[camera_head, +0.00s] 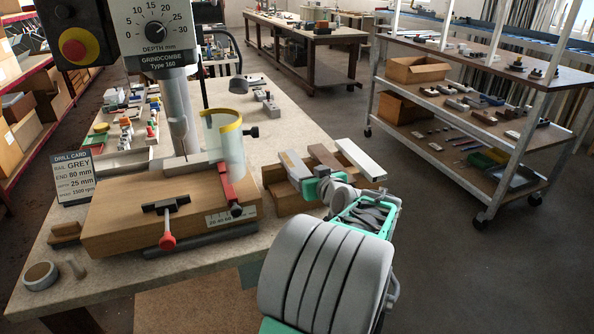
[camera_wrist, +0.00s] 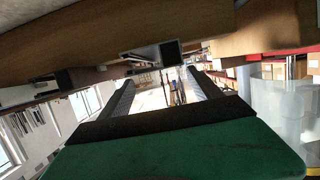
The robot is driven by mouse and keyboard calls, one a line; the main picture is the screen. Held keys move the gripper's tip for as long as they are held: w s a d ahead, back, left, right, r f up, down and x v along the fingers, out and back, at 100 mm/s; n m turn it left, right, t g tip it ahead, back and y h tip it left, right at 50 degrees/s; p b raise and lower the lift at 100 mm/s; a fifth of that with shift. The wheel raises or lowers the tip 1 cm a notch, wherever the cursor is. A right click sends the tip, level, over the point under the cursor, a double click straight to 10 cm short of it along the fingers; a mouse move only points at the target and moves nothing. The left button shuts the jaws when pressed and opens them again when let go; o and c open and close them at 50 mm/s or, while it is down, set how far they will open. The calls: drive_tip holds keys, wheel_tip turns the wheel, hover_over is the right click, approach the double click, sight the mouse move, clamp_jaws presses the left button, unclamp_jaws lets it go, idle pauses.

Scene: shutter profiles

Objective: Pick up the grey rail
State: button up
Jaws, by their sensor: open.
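The grey rail (camera_head: 295,165) lies tilted over a wooden box (camera_head: 287,202) on the workbench, left of a brown rail and a white rail. My gripper (camera_head: 318,186) is at the near end of the rails, partly hiding them and the box. In the wrist view my gripper (camera_wrist: 163,88) is open, its dark fingers apart, with no rail visibly between them. A hollow rail end shows above the fingers there; I cannot tell which rail it is.
The brown rail (camera_head: 324,157) and white rail (camera_head: 360,159) lie close by. The drill's wooden base (camera_head: 120,215), clear guard (camera_head: 228,150) and red clamp (camera_head: 228,188) stand left. A drill card (camera_head: 74,178) reads GREY, 80 mm. A shelf rack (camera_head: 455,120) is right, with open floor between.

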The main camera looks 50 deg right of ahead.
sight(298, 168)
drive_tip(key=p+x, duration=0.1)
drive_tip(key=x, duration=0.4)
drive_tip(key=shift+w+f, duration=0.25)
drive_tip(key=shift+w, duration=0.1)
drive_tip(key=shift+s, duration=0.1)
drive_tip(key=shift+c, duration=0.3)
drive_tip(key=c, duration=1.4)
drive_tip(key=shift+r, duration=0.15)
drive_tip(key=shift+c, duration=0.2)
